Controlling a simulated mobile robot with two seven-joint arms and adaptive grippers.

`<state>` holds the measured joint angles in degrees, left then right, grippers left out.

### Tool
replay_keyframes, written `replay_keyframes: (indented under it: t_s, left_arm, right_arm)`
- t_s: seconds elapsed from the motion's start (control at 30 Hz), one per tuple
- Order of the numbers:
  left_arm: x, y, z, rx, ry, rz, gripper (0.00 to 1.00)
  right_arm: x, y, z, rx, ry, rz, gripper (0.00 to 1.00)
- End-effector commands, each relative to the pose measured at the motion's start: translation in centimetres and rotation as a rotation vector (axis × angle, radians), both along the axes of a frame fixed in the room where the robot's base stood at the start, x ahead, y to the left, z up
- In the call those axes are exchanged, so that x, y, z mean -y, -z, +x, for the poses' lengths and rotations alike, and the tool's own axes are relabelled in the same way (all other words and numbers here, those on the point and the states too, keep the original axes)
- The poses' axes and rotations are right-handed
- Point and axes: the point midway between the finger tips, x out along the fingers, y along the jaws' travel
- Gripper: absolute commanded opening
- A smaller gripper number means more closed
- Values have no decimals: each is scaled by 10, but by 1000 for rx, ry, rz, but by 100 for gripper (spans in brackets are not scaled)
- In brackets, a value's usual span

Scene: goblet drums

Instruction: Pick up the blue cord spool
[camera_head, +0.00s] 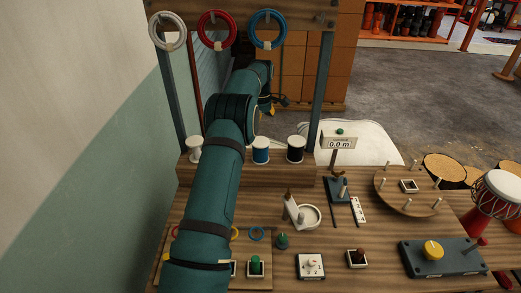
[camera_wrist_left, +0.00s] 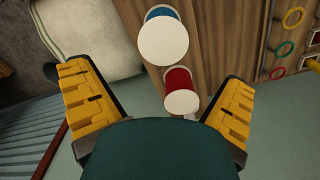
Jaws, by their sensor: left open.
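The blue cord spool (camera_head: 261,151), with white ends, stands upright on the wooden ledge, just right of my left arm. The left wrist view shows the blue spool (camera_wrist_left: 163,36) end-on at the top, beyond the fingers. My left gripper (camera_head: 272,103) is mostly hidden behind its own arm in the head view, above and behind the ledge. Its two yellow-padded fingers are spread wide in the left wrist view (camera_wrist_left: 156,78), with nothing held between them. A red spool (camera_wrist_left: 180,88) is nearer, between the fingers; my arm hides it in the head view.
A white spool (camera_head: 194,149) and a dark spool (camera_head: 296,149) flank the blue one along the ledge. Posts carry a rail with white, red and blue rings (camera_head: 267,30) above. The workbench (camera_head: 330,262) holds several small fixtures. A drum (camera_head: 497,193) stands at right.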

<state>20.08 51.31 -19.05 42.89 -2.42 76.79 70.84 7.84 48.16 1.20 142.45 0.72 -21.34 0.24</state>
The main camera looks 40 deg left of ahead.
Motion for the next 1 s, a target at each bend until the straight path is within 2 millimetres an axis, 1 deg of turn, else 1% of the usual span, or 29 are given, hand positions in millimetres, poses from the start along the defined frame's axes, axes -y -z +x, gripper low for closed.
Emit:
replay_keyframes:
  t_s: [0.03, 0.2, 0.3, 0.47, 0.7, 0.8, 1.0]
  left_arm:
    - [0, 12, -1, -5, 0, -2, 100]
    - [0, 38, -1, -4, 0, -2, 100]
    - [0, 47, 0, -2, 1, -1, 100]
    - [0, 56, -2, -2, 0, -1, 100]
    - [-3, 90, -6, -3, 0, -1, 100]
    - [-3, 99, -6, -2, 0, 0, 100]
    - [-3, 103, -5, -1, 0, 0, 100]
  right_arm:
    - [0, 3, 0, 0, 0, -1, 52]
    - [0, 5, 0, 0, 0, -1, 52]
    - [0, 5, 0, 0, 0, -1, 52]
    - [0, 6, 0, 0, 0, -1, 52]
    - [0, 7, 0, 0, 0, -1, 52]
    - [0, 7, 0, 0, 0, -1, 52]
    - [0, 7, 0, 0, 0, -1, 52]
